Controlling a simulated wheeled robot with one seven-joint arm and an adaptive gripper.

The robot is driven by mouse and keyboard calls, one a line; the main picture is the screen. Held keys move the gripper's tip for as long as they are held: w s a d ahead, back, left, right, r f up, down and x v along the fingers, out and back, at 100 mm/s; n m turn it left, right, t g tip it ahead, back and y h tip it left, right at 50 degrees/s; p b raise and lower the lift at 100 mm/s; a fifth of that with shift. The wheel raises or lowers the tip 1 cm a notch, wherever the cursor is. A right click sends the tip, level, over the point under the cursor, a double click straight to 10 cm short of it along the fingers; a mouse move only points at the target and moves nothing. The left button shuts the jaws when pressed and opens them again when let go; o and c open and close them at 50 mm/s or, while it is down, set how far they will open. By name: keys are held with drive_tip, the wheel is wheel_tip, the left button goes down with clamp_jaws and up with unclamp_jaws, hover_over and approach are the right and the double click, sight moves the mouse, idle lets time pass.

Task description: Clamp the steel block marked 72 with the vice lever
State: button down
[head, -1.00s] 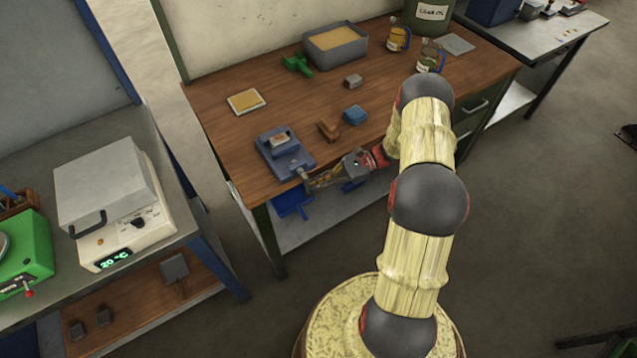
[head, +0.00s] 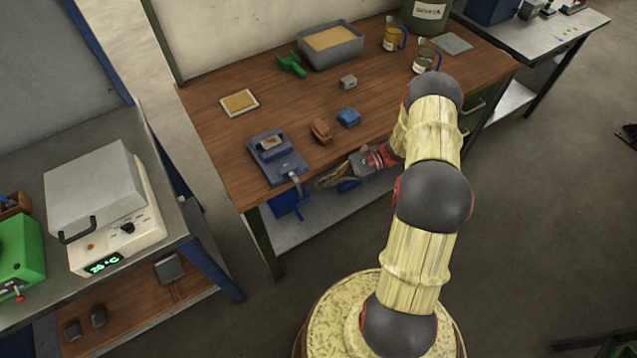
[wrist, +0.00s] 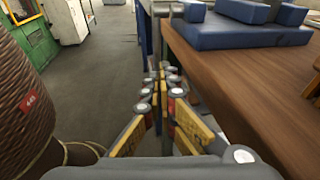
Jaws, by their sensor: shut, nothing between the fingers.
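A blue vice (head: 280,162) stands at the front left corner of the wooden workbench. A grey steel block (head: 271,143) sits in it; its marking is too small to read. The vice lever (head: 296,183) shows as a short grey piece at the vice's front, by the bench edge. The vice body also fills the top right of the wrist view (wrist: 240,37). My gripper (head: 322,183) is shut and empty, just beyond the bench's front edge and right of the lever. In the wrist view my gripper's fingers (wrist: 165,75) are together. I cannot tell whether they touch the lever.
On the wooden workbench (head: 228,160) lie a brown block (head: 321,130), a blue block (head: 349,117), a small grey block (head: 348,82) and a tray (head: 240,102). A furnace (head: 105,200) stands on the left bench. The floor in front is clear.

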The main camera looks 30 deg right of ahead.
drive_tip(key=f+v, duration=0.1)
drive_tip(key=v, duration=0.7)
drive_tip(key=shift+d+p, duration=0.3)
drive_tip(key=shift+d, duration=0.3)
drive_tip(key=shift+s, duration=0.15)
drive_tip(key=s+a+f+n+g+h, duration=0.2)
drive_tip(key=s+f+n+g+h, duration=0.1)
drive_tip(key=s, duration=0.4)
drive_tip(key=s+a+r+n+t+h, duration=0.2)
drive_tip(key=s+a+r+n+h, duration=0.1)
drive_tip(key=r, duration=0.9)
drive_tip(key=s+a+r+n+t+h, duration=0.2)
drive_tip(key=s+a+r+n+h, duration=0.2)
drive_tip(key=a+r+n, duration=0.4)
drive_tip(key=s+a+r+n+t+h, duration=0.2)
drive_tip(key=a+r+n+h, duration=0.3)
drive_tip(key=r, duration=1.3)
drive_tip(key=s+a, duration=0.1)
drive_tip(key=a, duration=0.2)
drive_tip(key=shift+s+a+r, duration=0.25)
drive_tip(key=shift+a, duration=0.15)
